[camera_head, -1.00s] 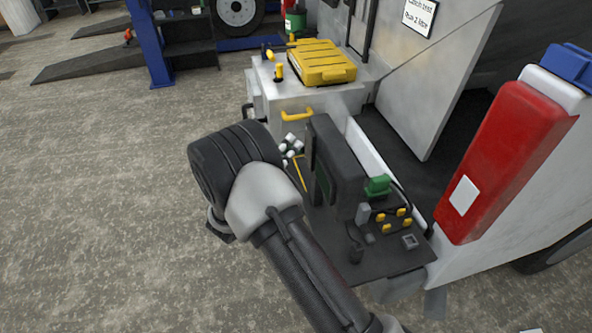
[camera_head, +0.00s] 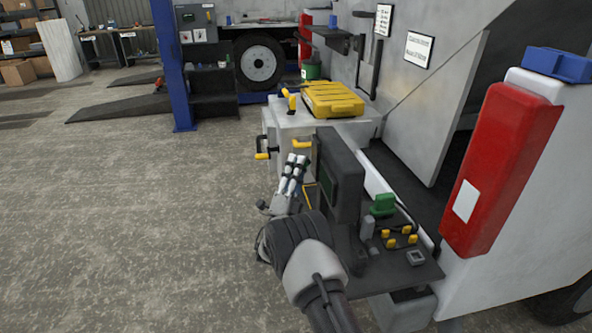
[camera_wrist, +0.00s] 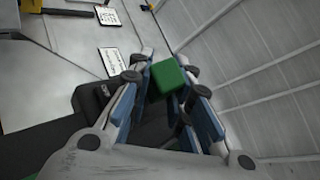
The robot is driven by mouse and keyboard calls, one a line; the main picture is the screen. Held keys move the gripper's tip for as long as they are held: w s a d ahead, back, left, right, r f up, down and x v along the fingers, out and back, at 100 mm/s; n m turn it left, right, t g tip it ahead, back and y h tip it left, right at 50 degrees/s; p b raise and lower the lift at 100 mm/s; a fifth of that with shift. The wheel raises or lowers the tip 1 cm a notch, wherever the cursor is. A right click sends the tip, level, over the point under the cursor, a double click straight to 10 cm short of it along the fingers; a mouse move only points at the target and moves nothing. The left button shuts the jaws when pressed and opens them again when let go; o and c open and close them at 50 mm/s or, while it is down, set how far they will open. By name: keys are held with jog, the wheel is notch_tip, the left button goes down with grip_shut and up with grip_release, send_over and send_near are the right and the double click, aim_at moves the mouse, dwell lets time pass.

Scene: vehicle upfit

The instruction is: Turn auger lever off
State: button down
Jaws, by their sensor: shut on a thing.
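In the wrist view, a green block-shaped thing (camera_wrist: 168,78) sits between the blue pads of my gripper (camera_wrist: 166,92), which is shut on it. Dark parts lie behind and below it. I cannot tell whether the green thing is the auger lever's knob. In the head view, my gripper (camera_head: 292,168) points away from me, left of the dark upright console box (camera_head: 340,165). The green thing between the fingers cannot be made out there, and no lever is marked as the auger's.
Right of the box, a dark panel carries a green part (camera_head: 384,205) and several yellow knobs (camera_head: 402,240). A white cabinet with a yellow case (camera_head: 336,99) and yellow-handled levers stands behind. A red case (camera_head: 505,170) is at right.

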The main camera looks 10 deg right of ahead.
jog(key=shift+f+n, duration=0.2)
jog(key=shift+n, duration=0.1)
jog(key=c, duration=1.7)
grip_release()
jog(key=shift+r, duration=0.1)
